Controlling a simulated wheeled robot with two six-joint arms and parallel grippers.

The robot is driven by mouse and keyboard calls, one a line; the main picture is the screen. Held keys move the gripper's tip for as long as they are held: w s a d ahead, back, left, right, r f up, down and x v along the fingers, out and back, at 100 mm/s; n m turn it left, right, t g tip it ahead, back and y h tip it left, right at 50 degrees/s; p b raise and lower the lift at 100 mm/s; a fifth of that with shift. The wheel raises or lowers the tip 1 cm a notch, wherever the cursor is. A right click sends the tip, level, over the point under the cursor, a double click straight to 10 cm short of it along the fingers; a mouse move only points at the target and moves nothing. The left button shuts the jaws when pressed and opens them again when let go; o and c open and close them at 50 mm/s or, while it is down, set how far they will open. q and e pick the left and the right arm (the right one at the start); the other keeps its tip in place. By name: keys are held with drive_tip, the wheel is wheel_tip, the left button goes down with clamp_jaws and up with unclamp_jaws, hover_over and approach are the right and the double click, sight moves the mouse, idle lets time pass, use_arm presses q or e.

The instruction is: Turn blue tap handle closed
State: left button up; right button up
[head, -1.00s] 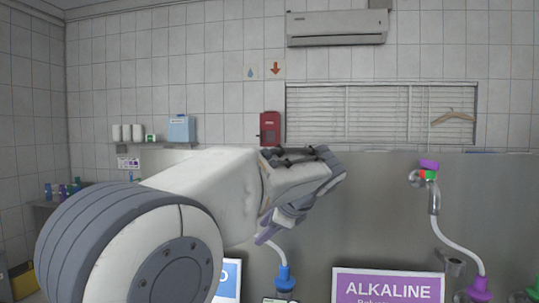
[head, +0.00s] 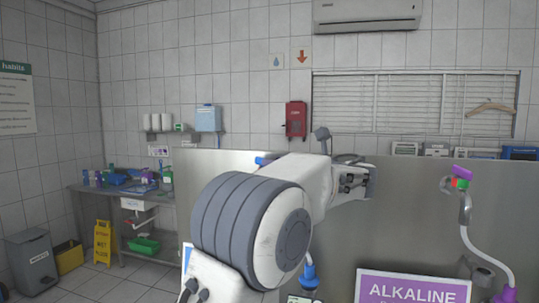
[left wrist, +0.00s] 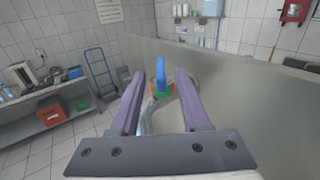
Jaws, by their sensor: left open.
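The blue tap handle (left wrist: 159,71) shows in the left wrist view, standing upright on a red and green collar (left wrist: 163,90). My left gripper (left wrist: 161,76) is open, with one purple finger on each side of the handle; I cannot tell whether either touches it. In the head view a small bit of the blue handle (head: 262,161) shows at the steel panel's top edge, left of my arm. My left arm hides the rest of that tap and the gripper's fingers there. My right gripper is not in view.
The steel panel (head: 410,205) spans the middle. A second tap with a purple handle (head: 461,172) is on the right, above the purple ALKALINE sign (head: 412,287). A blue hose end (head: 310,278) hangs below my arm. A sink counter (head: 90,189) stands at the left.

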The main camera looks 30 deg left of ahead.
use_arm(q)
drive_tip(key=shift+p+x, duration=0.35)
drive_tip(key=shift+x, duration=1.05)
